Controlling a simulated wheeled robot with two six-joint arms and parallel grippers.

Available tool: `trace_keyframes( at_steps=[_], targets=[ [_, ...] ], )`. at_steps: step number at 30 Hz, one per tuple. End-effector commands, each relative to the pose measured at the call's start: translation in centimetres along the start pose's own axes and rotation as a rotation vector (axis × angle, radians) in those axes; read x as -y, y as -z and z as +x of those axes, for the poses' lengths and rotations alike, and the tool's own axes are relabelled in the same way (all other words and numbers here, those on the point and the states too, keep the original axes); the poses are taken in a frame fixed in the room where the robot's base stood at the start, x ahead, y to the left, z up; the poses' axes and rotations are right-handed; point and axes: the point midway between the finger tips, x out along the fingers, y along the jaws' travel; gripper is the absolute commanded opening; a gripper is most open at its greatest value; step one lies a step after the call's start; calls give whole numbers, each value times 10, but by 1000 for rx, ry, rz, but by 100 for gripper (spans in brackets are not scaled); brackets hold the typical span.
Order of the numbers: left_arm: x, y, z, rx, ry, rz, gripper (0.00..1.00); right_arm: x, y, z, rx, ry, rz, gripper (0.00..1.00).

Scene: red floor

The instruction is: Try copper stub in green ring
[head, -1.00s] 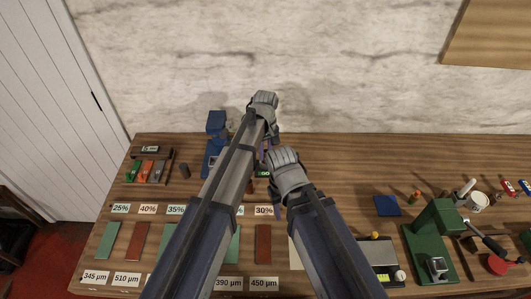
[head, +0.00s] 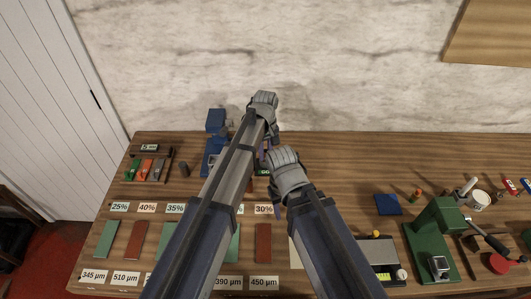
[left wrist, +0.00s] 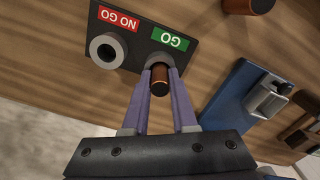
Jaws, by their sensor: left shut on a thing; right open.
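My left gripper (left wrist: 160,88) is shut on a copper stub (left wrist: 160,82), a short brown cylinder with a darker end, in the left wrist view. The stub is at the ring under the green GO label (left wrist: 169,39) on a dark gauge block (left wrist: 136,36). The stub and fingers hide most of that ring, so I cannot tell whether the stub is inside it. The grey ring under the red NO GO label (left wrist: 106,50) is empty. In the head view my arms mostly hide the block. My right gripper (head: 277,211) is open, its fingers partly hidden.
Another brown cylinder (left wrist: 248,4) stands near the block. A blue device (left wrist: 245,92) is beside it. Labelled strips (head: 137,241) lie at the front left of the table. A green press (head: 430,250) and a scale (head: 378,252) stand at the right.

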Motion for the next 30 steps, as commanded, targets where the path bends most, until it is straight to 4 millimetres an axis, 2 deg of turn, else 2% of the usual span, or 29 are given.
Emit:
trace_keyframes(
  at_steps=[17, 30],
  targets=[
    [0, 0, 0, 0, 0, 0, 0, 0, 0, 0, 0, 0, 0, 50],
    [0, 0, -12, 0, 0, 0, 0, -1, -1, -12, 0, 0, 0, 50]
  ],
)
